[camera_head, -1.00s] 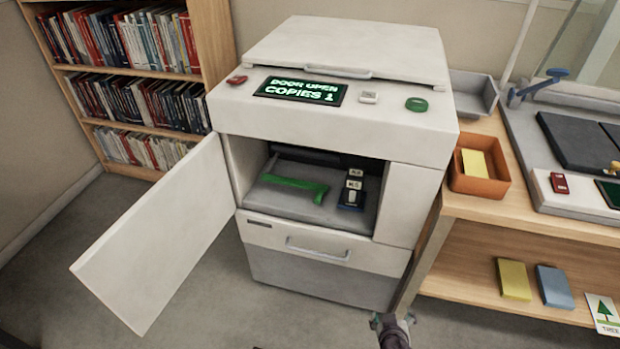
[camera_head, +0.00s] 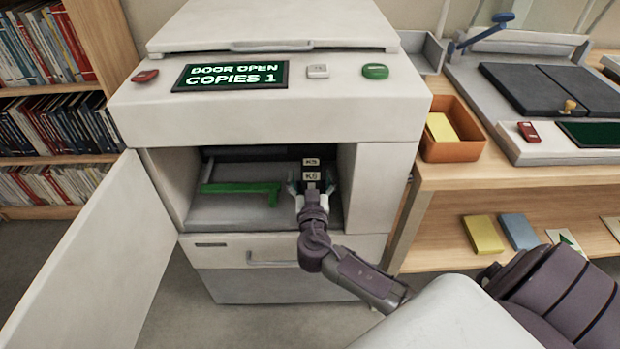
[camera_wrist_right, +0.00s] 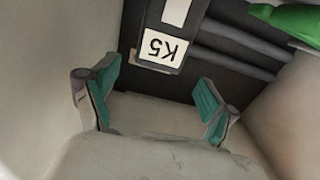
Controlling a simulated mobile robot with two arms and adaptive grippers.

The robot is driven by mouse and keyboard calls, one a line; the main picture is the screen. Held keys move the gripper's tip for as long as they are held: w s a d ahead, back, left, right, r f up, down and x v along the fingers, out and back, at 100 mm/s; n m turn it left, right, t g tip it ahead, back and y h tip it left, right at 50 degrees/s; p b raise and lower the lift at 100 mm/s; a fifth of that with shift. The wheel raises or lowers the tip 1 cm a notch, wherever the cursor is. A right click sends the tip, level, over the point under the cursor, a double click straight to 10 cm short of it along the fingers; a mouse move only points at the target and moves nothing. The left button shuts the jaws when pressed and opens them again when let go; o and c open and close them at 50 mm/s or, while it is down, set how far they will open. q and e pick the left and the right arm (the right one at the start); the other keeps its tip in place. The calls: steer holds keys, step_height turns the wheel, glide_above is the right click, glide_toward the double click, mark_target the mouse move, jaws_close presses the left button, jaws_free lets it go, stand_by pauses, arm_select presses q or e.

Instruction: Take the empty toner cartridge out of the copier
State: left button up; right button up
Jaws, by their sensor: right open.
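The white copier (camera_head: 265,120) stands with its front door (camera_head: 95,265) swung open to the left. Its display reads "DOOR OPEN COPIES 1". Inside, the black toner cartridge (camera_head: 311,168) with pale K5 labels sits at the right of the bay. It also shows at the top of the right wrist view (camera_wrist_right: 152,62). My right gripper (camera_head: 311,184) is in the bay opening, in front of the cartridge. In the right wrist view its teal-padded fingers (camera_wrist_right: 158,98) are spread wide, with nothing between the tips. My left gripper is not in view.
A green lever (camera_head: 240,189) lies left of the cartridge in the bay. The bay's right wall (camera_head: 372,190) is close to my gripper. An orange bin (camera_head: 452,143) stands on the wooden table at right. A bookshelf (camera_head: 55,120) is at left.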

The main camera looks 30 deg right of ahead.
mark_target(312, 171)
steer(key=x, duration=0.5)
steer(key=shift+w+d+f, duration=0.2)
steer(key=shift+d+f, duration=0.05)
steer(key=shift+f, duration=0.05)
jaws_close()
